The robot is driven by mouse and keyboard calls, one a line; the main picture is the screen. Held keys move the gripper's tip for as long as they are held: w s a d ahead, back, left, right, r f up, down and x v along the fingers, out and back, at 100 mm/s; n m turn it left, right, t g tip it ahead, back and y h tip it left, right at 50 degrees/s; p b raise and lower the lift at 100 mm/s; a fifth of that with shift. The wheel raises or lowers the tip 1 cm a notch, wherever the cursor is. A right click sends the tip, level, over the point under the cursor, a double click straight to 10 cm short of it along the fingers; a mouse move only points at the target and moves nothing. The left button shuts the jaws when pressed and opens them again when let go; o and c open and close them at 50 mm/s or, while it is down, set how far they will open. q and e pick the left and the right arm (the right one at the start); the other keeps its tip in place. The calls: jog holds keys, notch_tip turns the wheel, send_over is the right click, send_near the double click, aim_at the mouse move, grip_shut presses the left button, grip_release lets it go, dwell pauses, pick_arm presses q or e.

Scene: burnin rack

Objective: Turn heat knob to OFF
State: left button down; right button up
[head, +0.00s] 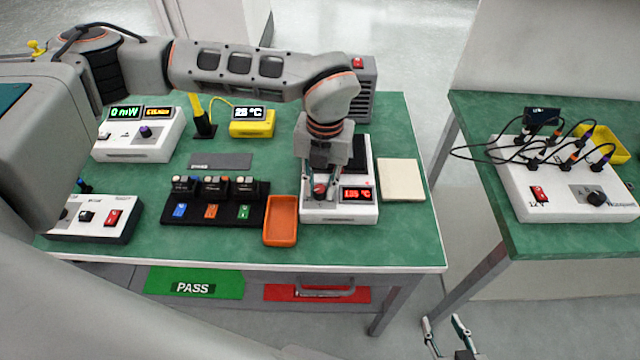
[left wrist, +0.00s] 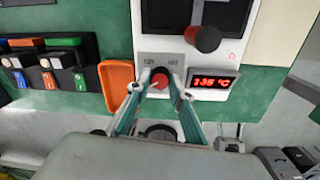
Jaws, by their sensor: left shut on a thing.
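The hot plate unit (head: 340,212) is a white box with a dark top plate and a red display (head: 357,194) that reads about 135 °C; the display also shows in the left wrist view (left wrist: 214,83). Its red heat knob (left wrist: 160,80) is at the unit's front left. My left gripper (head: 320,190) reaches down from above, its fingers shut on either side of the knob. My right gripper (head: 446,328) is open and empty, low in front of the table, away from the unit.
An orange tray (head: 281,241) stands just left of the unit; a pale pad (head: 401,180) lies right. A black rack (head: 236,215) with several modules is further left. A black-and-red handle (left wrist: 207,39) rises above the unit. A second table (head: 480,120) holds a wired box.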

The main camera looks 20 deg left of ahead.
aim_at(323, 191)
pick_arm(q)
jog(key=c, duration=1.8)
grip_release()
jog(key=r, duration=1.2)
jog(key=shift+d, duration=0.3)
